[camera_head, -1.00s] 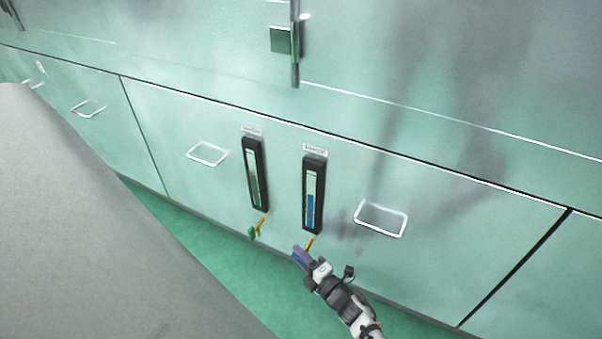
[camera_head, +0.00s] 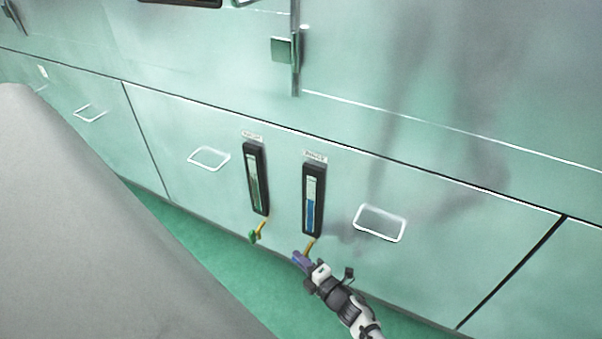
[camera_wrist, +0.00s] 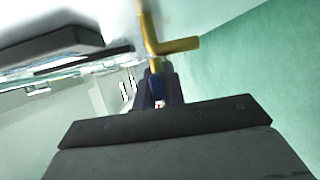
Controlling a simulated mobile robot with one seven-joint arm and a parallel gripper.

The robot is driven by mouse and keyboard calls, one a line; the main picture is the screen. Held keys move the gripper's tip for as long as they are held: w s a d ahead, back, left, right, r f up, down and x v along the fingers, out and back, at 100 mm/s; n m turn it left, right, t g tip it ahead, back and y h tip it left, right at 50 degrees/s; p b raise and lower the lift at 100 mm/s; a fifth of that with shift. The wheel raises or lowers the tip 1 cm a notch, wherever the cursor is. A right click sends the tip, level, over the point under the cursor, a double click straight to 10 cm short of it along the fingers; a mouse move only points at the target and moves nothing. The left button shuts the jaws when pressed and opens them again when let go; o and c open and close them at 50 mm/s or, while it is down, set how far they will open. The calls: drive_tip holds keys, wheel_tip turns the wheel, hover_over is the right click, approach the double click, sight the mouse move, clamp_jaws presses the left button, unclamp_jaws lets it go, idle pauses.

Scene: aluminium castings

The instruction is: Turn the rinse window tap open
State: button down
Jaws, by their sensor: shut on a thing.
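The rinse window (camera_head: 313,199) is the right-hand dark-framed upright sight glass on the pale green metal front, with blue in its lower part. Its small label above is blurred. A brass tap (camera_head: 309,245) hangs below it; the brass also shows at the top of the wrist view (camera_wrist: 152,35). My gripper (camera_head: 301,258) is at the lower end of this tap. In the wrist view my gripper (camera_wrist: 158,88) is shut around the tap's blue handle (camera_wrist: 156,83), which the fingers partly hide.
A second sight window (camera_head: 256,178) stands to the left, with its own brass tap and green handle (camera_head: 254,237) hanging below. Wire handles (camera_head: 380,223) sit on the panels at either side. Green floor (camera_head: 220,255) lies below, and a grey surface (camera_head: 90,230) fills the lower left.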

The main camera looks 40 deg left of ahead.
drive_tip(key=h+p, duration=0.1)
drive_tip(key=p, duration=0.3)
drive_tip(key=r+n+h+p, duration=0.1)
drive_tip(key=h+p, duration=0.1)
drive_tip(key=p, duration=0.3)
drive_tip(key=shift+r+h, duration=0.15)
drive_tip(key=shift+h, duration=0.15)
drive_tip(key=n+h+p, duration=0.1)
drive_tip(key=h+p, duration=0.1)
drive_tip(key=p, duration=0.3)
drive_tip(key=h+p, duration=0.2)
drive_tip(key=p, duration=0.1)
drive_tip(key=shift+f, duration=0.2)
drive_tip(key=shift+f+n+h, duration=0.3)
drive_tip(key=shift+f+h, duration=0.05)
drive_tip(key=shift+h, duration=0.55)
drive_tip(key=shift+f+t+h+b, duration=0.3)
drive_tip(key=shift+h+b, duration=0.1)
drive_tip(key=shift+h, duration=0.3)
drive_tip(key=shift+n+h+b, duration=0.4)
drive_tip(key=shift+h+b, duration=0.6)
drive_tip(key=shift+b, duration=0.1)
drive_tip(key=shift+r+t+h+b, duration=0.15)
drive_tip(key=shift+t+h+b, duration=0.25)
drive_tip(key=shift+h+b, duration=0.4)
drive_tip(key=shift+w, duration=0.1)
